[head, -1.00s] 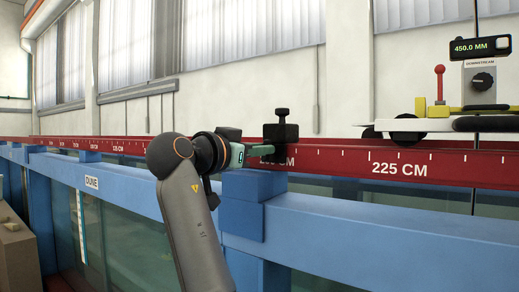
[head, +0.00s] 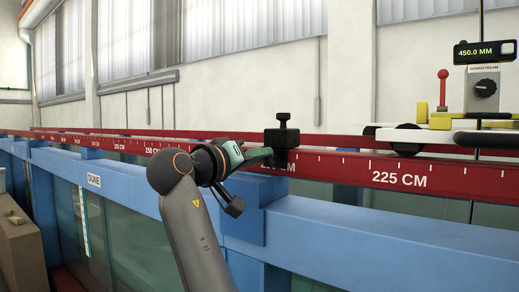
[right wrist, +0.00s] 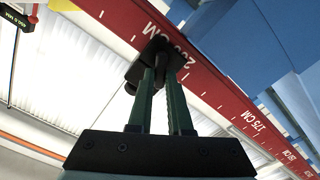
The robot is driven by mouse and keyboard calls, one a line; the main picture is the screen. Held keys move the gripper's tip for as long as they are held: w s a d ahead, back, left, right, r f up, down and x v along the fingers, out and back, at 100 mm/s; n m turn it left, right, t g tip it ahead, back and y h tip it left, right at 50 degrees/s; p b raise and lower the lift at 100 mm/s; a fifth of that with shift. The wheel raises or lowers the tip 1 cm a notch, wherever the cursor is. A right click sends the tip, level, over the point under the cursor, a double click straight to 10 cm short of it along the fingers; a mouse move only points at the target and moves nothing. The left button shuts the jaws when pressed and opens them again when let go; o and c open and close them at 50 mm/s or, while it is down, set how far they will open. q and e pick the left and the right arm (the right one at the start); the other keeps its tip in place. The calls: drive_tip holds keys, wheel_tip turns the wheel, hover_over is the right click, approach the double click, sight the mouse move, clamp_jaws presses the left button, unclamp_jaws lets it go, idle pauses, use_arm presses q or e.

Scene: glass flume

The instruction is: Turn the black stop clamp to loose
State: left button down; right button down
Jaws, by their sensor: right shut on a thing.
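The black stop clamp (head: 281,137) sits on the red rail, left of the 225 CM mark, with a small knob (head: 283,117) upright on its top. My right gripper (head: 266,157) reaches it from the left, with its green fingers at the clamp's lower left side. In the right wrist view the clamp (right wrist: 145,68) is at the finger ends. The two green fingers (right wrist: 161,92) are shut on a dark narrow part of the clamp between them. The exact contact is partly hidden. My left gripper is not in view.
The red rail (head: 335,165) with its scale runs above the blue flume frame (head: 370,225) and glass. To the right stands a carriage with a red-topped lever (head: 443,88), a dark dial (head: 486,88) and a display (head: 484,51) reading 450.0 MM.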

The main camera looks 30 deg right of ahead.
drive_tip(key=n+p, duration=0.2)
drive_tip(key=n, duration=0.2)
drive_tip(key=shift+n, duration=0.4)
drive_tip(key=shift+f, duration=0.1)
drive_tip(key=c, duration=0.8)
unclamp_jaws()
drive_tip(key=shift+c, duration=0.2)
drive_tip(key=shift+a, duration=0.1)
drive_tip(key=b+v, duration=0.2)
drive_tip(key=v, duration=1)
drive_tip(key=shift+a+b, duration=0.2)
drive_tip(key=shift+b, duration=0.1)
